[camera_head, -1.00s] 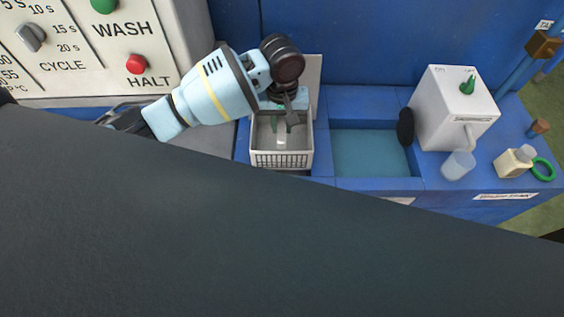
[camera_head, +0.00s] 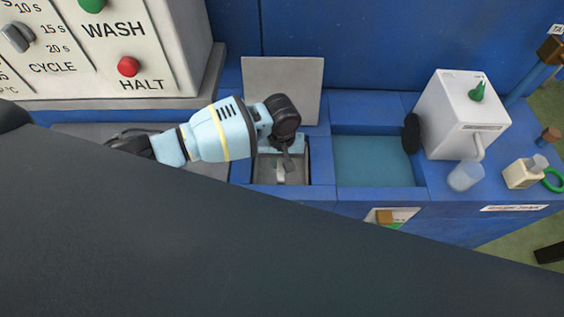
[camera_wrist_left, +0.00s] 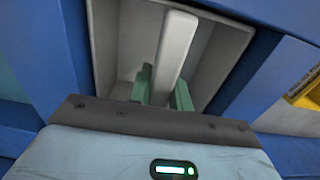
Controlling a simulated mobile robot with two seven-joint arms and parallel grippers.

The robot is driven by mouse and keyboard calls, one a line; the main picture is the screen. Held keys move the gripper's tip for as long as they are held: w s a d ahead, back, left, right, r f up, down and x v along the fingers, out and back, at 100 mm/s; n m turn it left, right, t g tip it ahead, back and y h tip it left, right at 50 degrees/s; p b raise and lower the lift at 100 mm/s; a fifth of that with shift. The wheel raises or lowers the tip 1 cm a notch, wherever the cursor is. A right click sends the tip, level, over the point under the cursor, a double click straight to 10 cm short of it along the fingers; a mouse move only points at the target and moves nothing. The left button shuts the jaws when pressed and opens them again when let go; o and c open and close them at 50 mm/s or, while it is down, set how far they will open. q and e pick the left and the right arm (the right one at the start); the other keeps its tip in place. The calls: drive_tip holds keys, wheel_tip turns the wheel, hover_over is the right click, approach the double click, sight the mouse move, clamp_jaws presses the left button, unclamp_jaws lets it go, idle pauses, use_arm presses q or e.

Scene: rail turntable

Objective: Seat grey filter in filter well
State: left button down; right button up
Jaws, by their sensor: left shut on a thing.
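The grey filter (camera_head: 265,174) is an open box with a light bar handle, and it is inside the filter well (camera_head: 309,160) in the blue counter. In the head view its perforated front is hidden below the rim, and I cannot tell whether it rests on the bottom. My left gripper (camera_head: 281,172) points down into the box. In the left wrist view the green fingertips (camera_wrist_left: 163,90) stand on either side of the handle bar (camera_wrist_left: 178,45) of the filter (camera_wrist_left: 130,40), shut on it. My right gripper is not in view.
A grey plate (camera_head: 283,85) stands upright behind the well. A water-filled basin (camera_head: 372,160) is to the right, with a white dispenser box (camera_head: 463,115), a clear cup (camera_head: 465,176) and a small bottle (camera_head: 524,172) beyond. The control panel (camera_head: 125,45) stands at left.

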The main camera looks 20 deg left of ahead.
use_arm(q)
drive_tip(key=shift+f, duration=0.9)
drive_tip(key=shift+f, duration=0.15)
drive_tip(key=c, duration=1.3)
unclamp_jaws()
